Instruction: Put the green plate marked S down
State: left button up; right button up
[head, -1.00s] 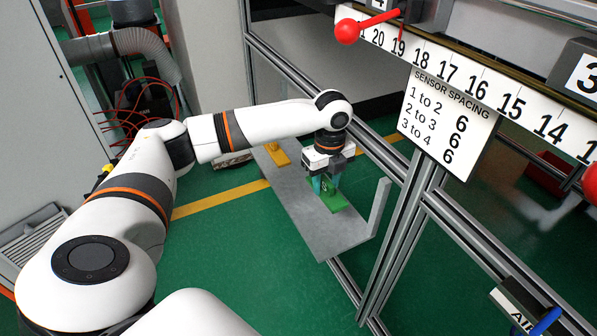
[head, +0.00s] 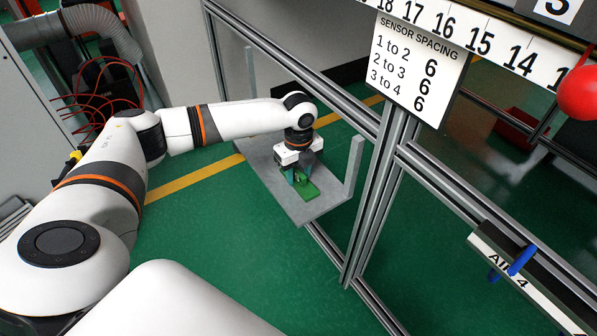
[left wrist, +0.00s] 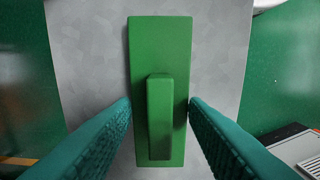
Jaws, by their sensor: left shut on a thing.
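The green plate (head: 308,190) shows in the head view under my left gripper, over the grey shelf. In the left wrist view the green plate (left wrist: 160,40) is a long rectangle with a raised green bar along its lower middle. My left gripper (head: 294,177) points down at it. In the left wrist view its teal fingers (left wrist: 160,103) stand on both sides of the raised bar, and the gripper is shut on the plate. No letter S is readable. I cannot tell whether the plate touches the shelf. My right gripper is not in view.
The grey shelf (head: 318,211) has an upright end piece (head: 354,165) at its right. Metal frame posts (head: 373,215) stand right of it. Bare shelf shows around the plate. Red hoses (head: 112,90) hang at the upper left.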

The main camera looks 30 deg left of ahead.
aim_at(299, 171)
pick_arm(q)
jog(key=o, duration=1)
jog(key=shift+f, duration=0.1)
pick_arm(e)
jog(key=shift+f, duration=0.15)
pick_arm(q)
notch_tip(299, 171, up, 12)
jog(key=p, duration=0.2)
jog(key=shift+p, duration=0.3)
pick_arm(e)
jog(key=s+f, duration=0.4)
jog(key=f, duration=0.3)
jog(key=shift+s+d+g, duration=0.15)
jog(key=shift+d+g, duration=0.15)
